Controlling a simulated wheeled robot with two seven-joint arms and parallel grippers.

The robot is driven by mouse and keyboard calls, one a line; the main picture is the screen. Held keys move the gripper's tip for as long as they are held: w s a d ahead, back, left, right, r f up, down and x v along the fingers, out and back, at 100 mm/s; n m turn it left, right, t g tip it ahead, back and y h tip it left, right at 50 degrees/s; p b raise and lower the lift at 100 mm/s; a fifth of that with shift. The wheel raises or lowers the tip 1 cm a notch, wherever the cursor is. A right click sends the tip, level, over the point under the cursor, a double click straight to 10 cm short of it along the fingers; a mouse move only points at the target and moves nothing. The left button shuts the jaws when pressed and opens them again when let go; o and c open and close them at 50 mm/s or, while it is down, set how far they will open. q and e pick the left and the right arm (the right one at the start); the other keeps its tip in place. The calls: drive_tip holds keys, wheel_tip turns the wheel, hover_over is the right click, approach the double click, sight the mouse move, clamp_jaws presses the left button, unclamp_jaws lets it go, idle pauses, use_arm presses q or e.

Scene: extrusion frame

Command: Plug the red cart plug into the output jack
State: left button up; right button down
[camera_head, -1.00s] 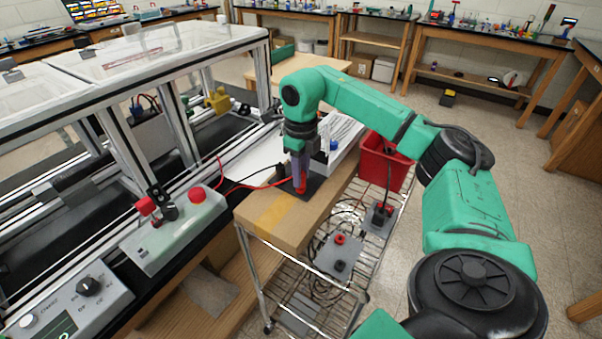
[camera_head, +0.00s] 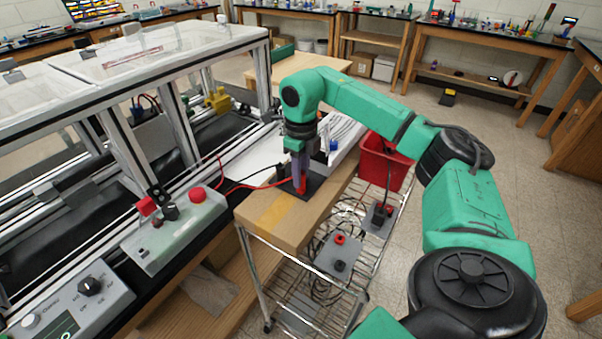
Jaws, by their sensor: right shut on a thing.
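My right gripper (camera_head: 299,178) points down over the top of the cart and is shut on the red plug (camera_head: 300,188). The plug stands over a small black pad (camera_head: 313,187) on the cart's cardboard-coloured top, and the fingers partly hide it. A red lead (camera_head: 250,187) runs from the plug's area left toward the framed machine. I cannot tell which socket is the output jack. A grey box with a red and a black terminal (camera_head: 339,252) sits on the wire shelf below. My left gripper is not in view.
A control box (camera_head: 175,230) with red and black knobs stands left of the cart, by the aluminium extrusion frame (camera_head: 185,130). A red bin (camera_head: 385,160) is right of the cart top. Black cables hang there.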

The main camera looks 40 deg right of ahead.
drive_tip(key=shift+p, duration=0.4)
idle(0.6)
drive_tip(key=shift+f, duration=0.2)
idle(0.3)
drive_tip(key=c, duration=0.6)
unclamp_jaws()
wheel_tip(320, 180, up, 10)
drive_tip(key=shift+f+b, duration=0.25)
drive_tip(key=shift+b, duration=0.05)
wheel_tip(320, 180, up, 5)
drive_tip(key=p, duration=0.3)
drive_tip(key=shift+p, duration=0.3)
